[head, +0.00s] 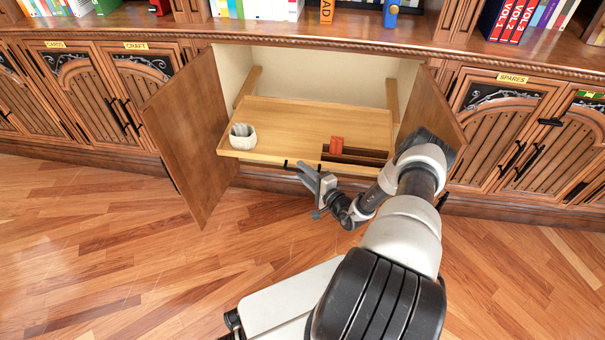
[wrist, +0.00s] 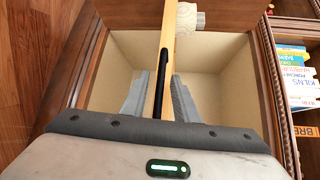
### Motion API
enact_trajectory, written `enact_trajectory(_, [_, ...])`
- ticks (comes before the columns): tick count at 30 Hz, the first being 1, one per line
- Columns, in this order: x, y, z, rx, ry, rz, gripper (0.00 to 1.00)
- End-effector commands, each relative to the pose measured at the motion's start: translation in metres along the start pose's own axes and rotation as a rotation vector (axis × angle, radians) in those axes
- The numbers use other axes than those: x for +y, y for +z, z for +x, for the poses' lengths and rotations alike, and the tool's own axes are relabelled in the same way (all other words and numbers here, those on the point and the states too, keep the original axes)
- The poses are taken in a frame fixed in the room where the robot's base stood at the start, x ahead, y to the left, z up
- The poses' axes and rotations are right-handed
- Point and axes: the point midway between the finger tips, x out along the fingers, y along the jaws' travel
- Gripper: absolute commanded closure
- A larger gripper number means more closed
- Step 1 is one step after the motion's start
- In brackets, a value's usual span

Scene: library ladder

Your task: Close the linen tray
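The wooden tray (head: 285,120) is pulled out of the open cabinet, its front part past the cabinet opening. A dark bar handle (head: 292,165) is on its front edge; in the wrist view, the black handle (wrist: 163,85) runs along the tray's front board (wrist: 168,30). My gripper (head: 313,174) is at the tray's front, close to the handle. In the wrist view, the fingers of my gripper (wrist: 161,78) stand apart on either side of the handle, with a gap visible. Contact with the handle cannot be told. No label naming the tray is readable.
A white ribbed pot (head: 242,137) stands on the tray's left; a dark rack (head: 355,154) with a red block (head: 336,145) is on its right. The left door (head: 188,135) and right door (head: 430,105) are swung open. My arm is close to the right door. The floor at left is clear.

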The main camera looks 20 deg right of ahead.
Motion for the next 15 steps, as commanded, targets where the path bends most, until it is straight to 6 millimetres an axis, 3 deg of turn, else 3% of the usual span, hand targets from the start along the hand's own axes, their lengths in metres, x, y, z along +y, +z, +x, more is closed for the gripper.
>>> enact_trajectory(11, [-0.0004,0.0004,0.0071,0.000,0.001,0.001,0.73])
enact_trajectory(15, [-0.0004,0.0003,0.0069,0.000,0.000,0.001,0.95])
